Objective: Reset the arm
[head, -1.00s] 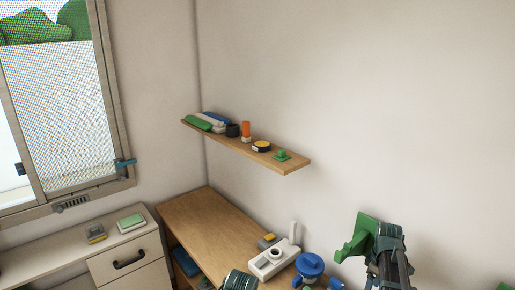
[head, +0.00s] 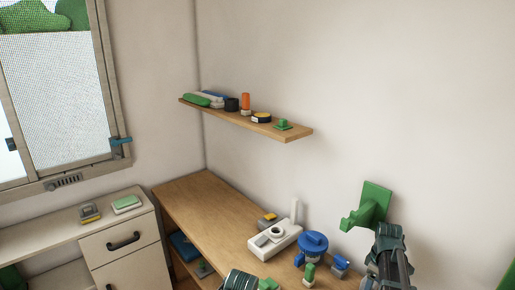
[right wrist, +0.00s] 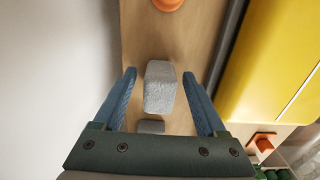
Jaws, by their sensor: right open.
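My right arm (head: 392,262) rises at the lower right of the head view, beside a green wall hook; its gripper does not show there. In the right wrist view my right gripper (right wrist: 159,74) has its two blue fingers spread apart and open. A grey block (right wrist: 159,88) shows between the fingers, over a wooden surface; I cannot tell how far below them it lies, and nothing is gripped. A dark ribbed part (head: 240,281) at the bottom edge of the head view seems to be mine. My left gripper is not in view.
A wooden desk (head: 200,205) holds a white device (head: 275,241) and a blue-lidded item (head: 313,243). A wall shelf (head: 290,134) with small items hangs above. The green hook (head: 370,207) juts from the wall. A yellow object (right wrist: 268,60) stands close right of the right gripper.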

